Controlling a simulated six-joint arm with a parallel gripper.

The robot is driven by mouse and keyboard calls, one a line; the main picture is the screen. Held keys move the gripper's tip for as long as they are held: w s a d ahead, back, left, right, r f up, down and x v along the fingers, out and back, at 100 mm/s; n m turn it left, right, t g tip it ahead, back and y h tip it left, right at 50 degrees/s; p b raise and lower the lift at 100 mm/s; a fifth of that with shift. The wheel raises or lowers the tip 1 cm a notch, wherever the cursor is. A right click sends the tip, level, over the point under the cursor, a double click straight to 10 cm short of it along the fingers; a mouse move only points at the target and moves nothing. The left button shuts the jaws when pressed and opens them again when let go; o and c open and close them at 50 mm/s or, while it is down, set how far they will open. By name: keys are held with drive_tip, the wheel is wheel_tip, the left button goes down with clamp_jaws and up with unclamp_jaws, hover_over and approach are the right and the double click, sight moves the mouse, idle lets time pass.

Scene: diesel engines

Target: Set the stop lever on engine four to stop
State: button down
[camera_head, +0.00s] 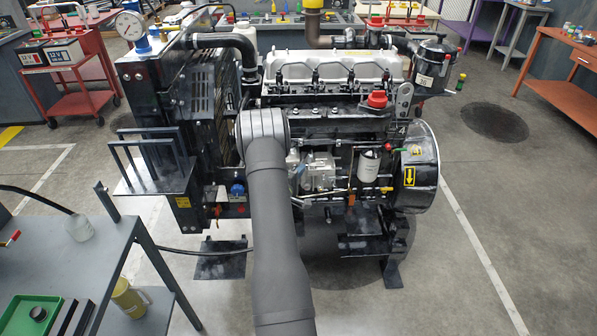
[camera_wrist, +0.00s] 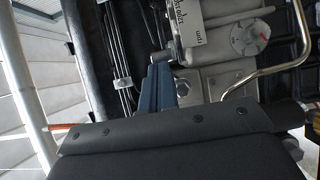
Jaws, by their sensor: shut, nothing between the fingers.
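The engine (camera_head: 335,70) carries a plate with a 4 (camera_head: 402,129) at its right side. My arm reaches in front of it, and my gripper is mostly hidden in the head view, near the pump area left of the engine's middle. In the wrist view my gripper (camera_wrist: 162,70) shows as two blue-grey fingers, shut with nothing between them. A white label (camera_wrist: 190,30) with partly readable lettering, seemingly including "run", lies just beyond the fingertips. A small grey rounded metal piece (camera_wrist: 160,56) is at the fingertips; I cannot tell whether it is the stop lever or touching.
A round grey cover with a red mark (camera_wrist: 250,37) and a bent metal pipe (camera_wrist: 275,70) lie right of the fingers. Dark cables (camera_wrist: 122,50) run at the left. A grey table (camera_head: 75,250) stands at the front left.

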drive_tip(key=shift+s+d+n+t+y, duration=0.25)
drive_tip(key=shift+d+n+t+y, duration=0.3)
drive_tip(key=shift+y, duration=0.25)
drive_tip(key=shift+w+d+n+t+y, duration=0.1)
drive_tip(key=shift+d+n+t+y, duration=0.15)
drive_tip(key=shift+d+n+y, duration=0.8)
drive_tip(key=shift+d+n+t+y, duration=0.25)
drive_tip(key=shift+d+n+y, duration=0.25)
drive_tip(key=shift+d+y, duration=0.95)
drive_tip(key=shift+w+d+n+t+y, duration=0.1)
drive_tip(key=shift+d+n+t+y, duration=0.15)
drive_tip(key=shift+d+n+y, duration=0.9)
drive_tip(key=shift+d+m, duration=0.3)
drive_tip(key=shift+m, duration=0.05)
drive_tip(key=s+d, duration=0.1)
drive_tip(key=s, duration=0.9)
drive_tip(key=shift+d+h, duration=0.35)
drive_tip(key=shift+d, duration=0.05)
drive_tip(key=shift+w, duration=0.1)
